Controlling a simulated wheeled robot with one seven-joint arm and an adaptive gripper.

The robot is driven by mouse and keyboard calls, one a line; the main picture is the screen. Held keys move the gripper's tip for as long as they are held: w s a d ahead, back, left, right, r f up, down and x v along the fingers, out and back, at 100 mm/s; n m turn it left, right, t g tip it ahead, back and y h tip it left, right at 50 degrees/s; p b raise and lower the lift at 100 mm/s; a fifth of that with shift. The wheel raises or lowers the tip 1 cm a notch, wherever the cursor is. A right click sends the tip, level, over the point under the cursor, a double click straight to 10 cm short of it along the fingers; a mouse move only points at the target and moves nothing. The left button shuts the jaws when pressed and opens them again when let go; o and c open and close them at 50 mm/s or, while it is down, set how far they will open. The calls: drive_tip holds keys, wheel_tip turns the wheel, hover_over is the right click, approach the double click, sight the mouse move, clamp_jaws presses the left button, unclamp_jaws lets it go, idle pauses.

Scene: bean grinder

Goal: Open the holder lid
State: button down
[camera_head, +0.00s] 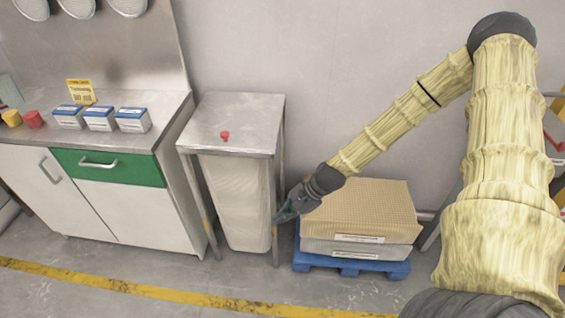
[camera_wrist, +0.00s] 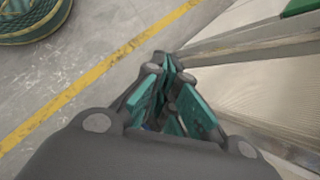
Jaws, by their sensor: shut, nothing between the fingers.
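The holder is a metal frame with a pale bag-like bin (camera_head: 238,195) hanging inside it, between the counter and the pallet. My gripper (camera_head: 284,215) is beside the holder's right front leg, well below the lid. In the wrist view my gripper (camera_wrist: 166,62) has its green fingers together with nothing between them. The fingertips are close to a metal leg (camera_wrist: 240,42); I cannot tell whether they touch it. The lid's knob is not in the wrist view.
A counter (camera_head: 90,130) with a green drawer (camera_head: 108,168) stands left, carrying several small boxes (camera_head: 100,119). Right of the holder, a stacked load (camera_head: 358,208) sits on a blue pallet (camera_head: 345,264). Floor in front, with a yellow line (camera_head: 190,297), is clear.

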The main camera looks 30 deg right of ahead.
drive_tip(key=w+d+r+m+t+y+b, duration=0.3)
drive_tip(key=w+d+r+m, duration=0.15)
drive_tip(key=d, duration=0.25)
drive_tip(key=w+d+r+m+t+y+b, duration=0.2)
drive_tip(key=w+d+r+m+b, duration=0.15)
drive_tip(key=d+r, duration=0.35)
drive_tip(key=shift+w+d+f+b+x, duration=0.4)
drive_tip(key=shift+b+x, duration=1.35)
drive_tip(key=shift+x, duration=3.4)
drive_tip(key=shift+s+d+r+p, duration=0.1)
drive_tip(key=shift+r+p, duration=0.7)
drive_tip(key=shift+r, duration=1.15)
drive_tip(key=shift+r, duration=0.15)
